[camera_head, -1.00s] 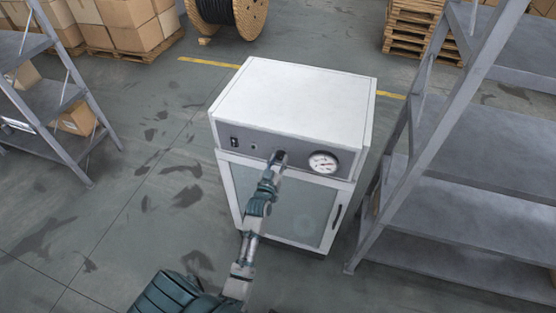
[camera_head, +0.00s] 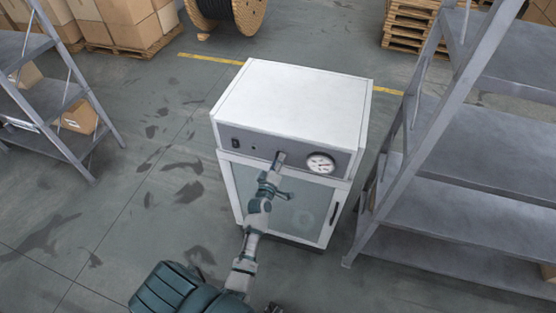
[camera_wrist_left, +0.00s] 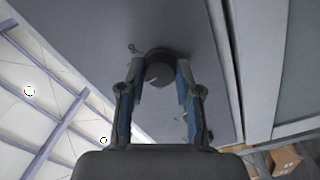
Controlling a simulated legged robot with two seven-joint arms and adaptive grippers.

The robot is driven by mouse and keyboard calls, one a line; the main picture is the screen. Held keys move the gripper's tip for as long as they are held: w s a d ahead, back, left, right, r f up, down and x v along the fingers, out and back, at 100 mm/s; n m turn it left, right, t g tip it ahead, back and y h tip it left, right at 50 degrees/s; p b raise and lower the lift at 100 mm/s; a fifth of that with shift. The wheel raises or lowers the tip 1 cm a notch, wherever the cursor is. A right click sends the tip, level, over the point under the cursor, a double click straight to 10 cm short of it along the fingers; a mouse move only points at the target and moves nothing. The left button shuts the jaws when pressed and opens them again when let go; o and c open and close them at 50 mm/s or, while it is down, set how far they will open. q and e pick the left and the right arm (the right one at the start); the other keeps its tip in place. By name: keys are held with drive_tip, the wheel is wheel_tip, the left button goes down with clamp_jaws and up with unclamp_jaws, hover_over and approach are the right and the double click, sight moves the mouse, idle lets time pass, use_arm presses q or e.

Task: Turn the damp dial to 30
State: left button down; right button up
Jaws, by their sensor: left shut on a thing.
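The damp dial, a dark round knob (camera_wrist_left: 157,72), sits on the grey front panel of a white cabinet (camera_head: 295,95). In the wrist view it lies between the two fingers of my left gripper (camera_wrist_left: 160,84), which is shut on it. In the head view my left gripper (camera_head: 280,160) reaches the panel and hides the knob. A round white gauge (camera_head: 320,163) is right of the gripper; its reading is too small to tell. No number around the dial is legible. My right gripper is not in view.
A switch (camera_head: 235,143) and a small button are left of the dial. The cabinet's glass door (camera_head: 300,205) is closed below. A grey shelf (camera_head: 440,210) stands close on the right, another (camera_head: 60,110) farther left. Open floor lies left of the cabinet.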

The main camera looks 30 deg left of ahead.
use_arm(q)
drive_tip(key=n, duration=0.3)
drive_tip(key=shift+d+p, duration=0.1)
drive_tip(key=shift+p, duration=0.25)
drive_tip(key=shift+n, duration=0.4)
drive_tip(key=c, duration=1.1)
unclamp_jaws()
drive_tip(key=o, duration=0.3)
drive_tip(key=shift+w+f, duration=0.1)
drive_tip(key=shift+w, duration=0.1)
drive_tip(key=v, duration=1.2)
